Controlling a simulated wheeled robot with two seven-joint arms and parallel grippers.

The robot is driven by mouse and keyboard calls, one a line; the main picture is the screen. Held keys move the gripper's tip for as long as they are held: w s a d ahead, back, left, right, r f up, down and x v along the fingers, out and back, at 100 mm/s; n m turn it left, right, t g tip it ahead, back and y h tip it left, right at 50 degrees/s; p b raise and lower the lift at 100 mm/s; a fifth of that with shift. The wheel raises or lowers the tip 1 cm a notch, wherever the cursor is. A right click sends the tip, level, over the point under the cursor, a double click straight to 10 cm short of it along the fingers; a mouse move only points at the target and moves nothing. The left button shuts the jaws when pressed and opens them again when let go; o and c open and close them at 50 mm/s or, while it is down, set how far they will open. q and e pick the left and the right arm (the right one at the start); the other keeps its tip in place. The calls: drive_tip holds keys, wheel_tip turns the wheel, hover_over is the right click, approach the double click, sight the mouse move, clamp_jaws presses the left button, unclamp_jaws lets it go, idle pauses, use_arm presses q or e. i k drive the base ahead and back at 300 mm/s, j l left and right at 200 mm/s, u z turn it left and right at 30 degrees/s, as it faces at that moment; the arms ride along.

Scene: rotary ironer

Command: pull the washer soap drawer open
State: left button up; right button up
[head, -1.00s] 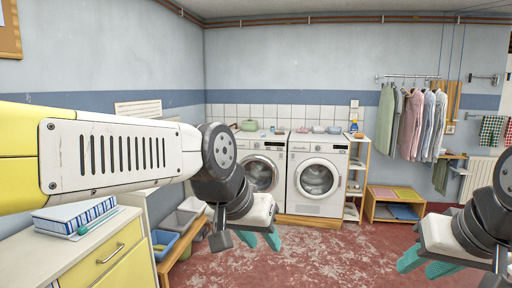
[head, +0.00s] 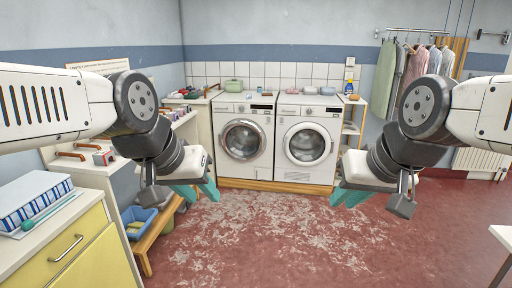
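Two white front-loading machines stand side by side against the back wall: a left machine (head: 243,172) and a right machine (head: 305,174), each with a round glass door. I cannot tell for certain which is the washer. Their top front panels are small in view, and no drawer is visibly pulled out. My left gripper (head: 206,203) has teal fingers that stand apart; it is empty, in front of the left machine and well short of it. My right gripper (head: 342,205) is also open and empty, in front and to the right of the right machine.
A yellow-fronted cabinet (head: 90,255) with a box (head: 35,200) on it stands near left. A low bench (head: 160,235) holds a blue bin (head: 139,221). A shelf (head: 351,130) stands right of the machines. A white table corner (head: 503,236) shows at right. The red floor ahead is clear.

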sight(224, 106)
drive_tip(key=i+j+u, duration=0.2)
drive_tip(key=i, duration=0.9)
drive_tip(key=i+l+u, duration=0.25)
drive_tip(key=i, duration=0.8)
drive_tip(key=i+u, duration=0.2)
drive_tip(key=i, duration=0.35)
drive_tip(key=i+l+u, duration=0.2)
drive_tip(key=i, duration=0.35)
drive_tip(key=i+l+u, duration=0.2)
drive_tip(key=i, duration=0.3)
drive_tip(key=i+l+u, duration=0.2)
drive_tip(key=i+u, duration=0.25)
drive_tip(key=i, duration=0.15)
